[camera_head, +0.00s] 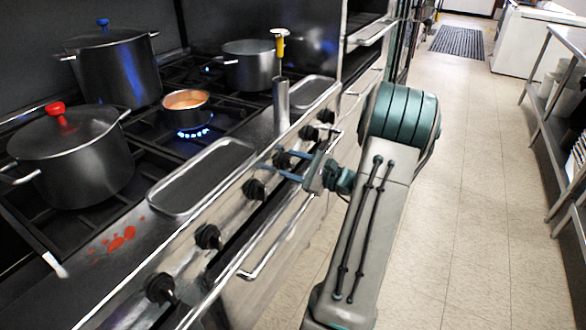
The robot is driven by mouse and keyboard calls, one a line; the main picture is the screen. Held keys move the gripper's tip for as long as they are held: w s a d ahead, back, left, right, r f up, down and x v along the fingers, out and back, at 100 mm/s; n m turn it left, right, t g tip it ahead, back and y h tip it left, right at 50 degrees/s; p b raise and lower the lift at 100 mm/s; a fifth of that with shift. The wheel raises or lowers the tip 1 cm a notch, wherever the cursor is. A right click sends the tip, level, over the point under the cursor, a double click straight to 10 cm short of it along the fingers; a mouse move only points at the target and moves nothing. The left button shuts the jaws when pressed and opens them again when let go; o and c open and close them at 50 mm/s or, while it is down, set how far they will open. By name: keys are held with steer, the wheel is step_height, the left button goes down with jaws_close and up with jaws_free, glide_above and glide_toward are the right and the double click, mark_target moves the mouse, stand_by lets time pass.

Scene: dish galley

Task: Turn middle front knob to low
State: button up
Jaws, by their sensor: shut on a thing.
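A row of black knobs runs along the sloping front panel (228,212) of the stove. My gripper (277,163) reaches in from the right, and its blue fingers are shut on a black knob (281,158), the third from the far end. The fingers lie either side of this knob and partly cover it, so its pointer and setting cannot be read. A small saucepan (187,121) with orange contents sits on a middle burner with a blue flame (195,133) under it.
Other knobs (254,189) sit close on both sides. A steel handrail (278,238) runs below. A lidded pot (72,160), a tall pot (115,72) and a rear pot (250,66) stand on the stove. A steel cylinder (281,104) holds a yellow-handled tool. The floor (470,180) at right is clear.

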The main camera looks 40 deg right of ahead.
stand_by(0.3)
steer(key=o, duration=1)
steer(key=v, duration=1.4)
steer(key=shift+f+p, duration=0.1)
steer(key=shift+p, duration=0.2)
steer(key=shift+a, duration=0.1)
